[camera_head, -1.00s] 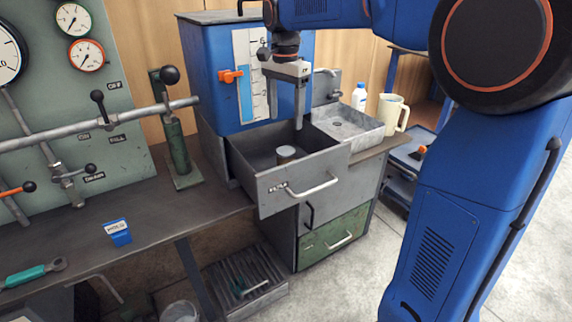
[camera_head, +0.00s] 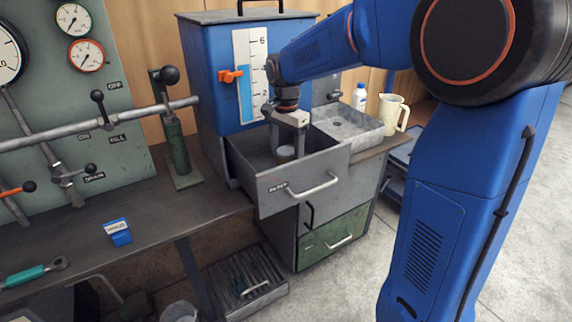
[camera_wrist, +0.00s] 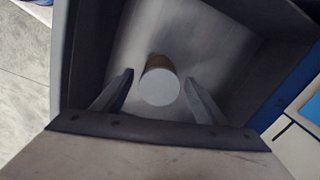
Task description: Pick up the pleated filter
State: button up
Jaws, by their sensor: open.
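The pleated filter (camera_head: 285,152) is a small upright cylinder with a pale top and a brownish side, inside the open grey drawer (camera_head: 303,183). In the wrist view the filter (camera_wrist: 160,84) lies ahead of my gripper (camera_wrist: 158,92), roughly midway between the two fingers. The fingers are spread and empty. In the head view my gripper (camera_head: 287,142) reaches down into the drawer, close to the filter. I cannot tell the exact height left between the fingertips and the filter.
The drawer walls surround the gripper closely. A blue tank (camera_head: 213,80) with a gauge stands behind. A grey sink (camera_head: 345,126), a cream jug (camera_head: 392,113) and a white bottle (camera_head: 359,96) are to the right. A green drawer (camera_head: 338,236) below is shut.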

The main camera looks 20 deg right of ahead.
jog(key=shift+f, duration=1.65)
jog(key=c, duration=1.2)
